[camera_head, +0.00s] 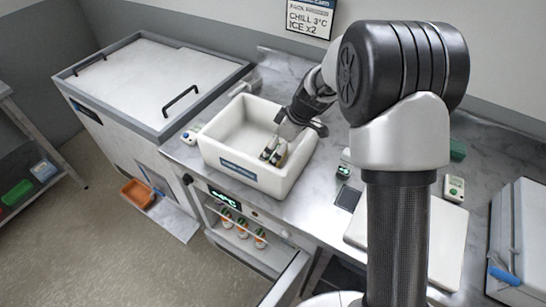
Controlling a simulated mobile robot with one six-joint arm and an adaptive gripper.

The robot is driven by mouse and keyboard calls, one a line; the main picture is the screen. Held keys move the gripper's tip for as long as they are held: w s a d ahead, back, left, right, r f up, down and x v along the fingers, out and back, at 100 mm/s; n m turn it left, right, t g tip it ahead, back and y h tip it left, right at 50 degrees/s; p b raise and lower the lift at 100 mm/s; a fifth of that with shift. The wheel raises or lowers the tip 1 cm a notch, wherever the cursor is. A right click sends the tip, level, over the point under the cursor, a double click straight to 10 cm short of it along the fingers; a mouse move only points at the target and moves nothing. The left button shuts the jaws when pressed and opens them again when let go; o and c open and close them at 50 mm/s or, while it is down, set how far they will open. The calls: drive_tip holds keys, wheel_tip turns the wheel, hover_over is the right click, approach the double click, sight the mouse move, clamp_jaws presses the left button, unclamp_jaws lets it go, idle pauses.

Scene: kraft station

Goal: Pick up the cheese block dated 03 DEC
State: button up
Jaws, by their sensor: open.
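A white bin (210,150) with a blue label on its front stands on the marble counter. My gripper (275,149) reaches down into this bin from the upper right, with its fingers low inside. A small block-like item with pale and greenish parts (281,152) shows at the fingers, and it is too small to tell whether it is a cheese block or whether the fingers touch it. No date can be read, so I cannot pick out the block dated 03 DEC. My arm hides part of the bin's right rim.
A chest with a pale lid (155,80) stands left of the counter. Below the counter, an open compartment holds several orange-and-white jars (242,229). A white board (447,240), a small green-and-white device (454,188) and a grey case (520,235) lie to the right.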

sight(274, 152)
drive_tip(key=b+x, duration=0.1)
drive_tip(key=x, duration=0.3)
drive_tip(key=shift+d+f, duration=0.15)
drive_tip(key=shift+f, duration=0.1)
drive_tip(key=shift+r, duration=0.1)
drive_tip(key=c, duration=1.2)
